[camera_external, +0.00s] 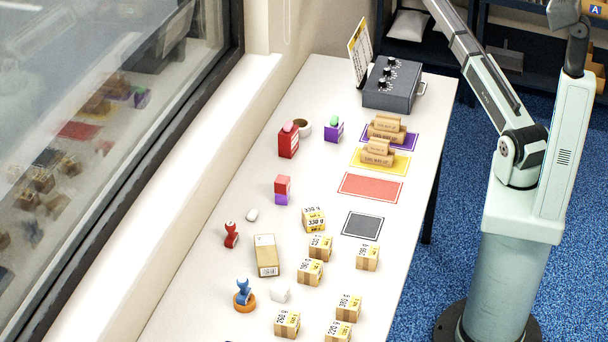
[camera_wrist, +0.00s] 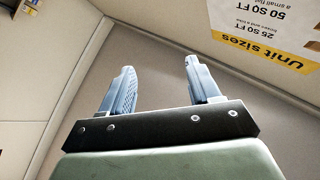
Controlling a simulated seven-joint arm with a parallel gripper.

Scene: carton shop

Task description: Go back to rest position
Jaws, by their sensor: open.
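My gripper (camera_wrist: 160,85) shows in the wrist view with its two fingers wide apart and nothing between them. Behind the fingers are pale wall panels and a sign (camera_wrist: 265,30) headed "Unit sizes", upside down at the upper right. In the external view my arm stands at the right of the table, with its upper links running out of the top of the picture. My gripper is out of that view. The long white table (camera_external: 325,75) lies to the left of my arm, and no part of my arm that shows touches anything on it.
A grey box with knobs (camera_external: 392,85) stands at the table's far end. The red mat (camera_external: 370,187) and dark mat (camera_external: 362,225) are bare. Several small cartons (camera_external: 310,272) stand toward the near end. A window (camera_external: 120,100) is at left.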

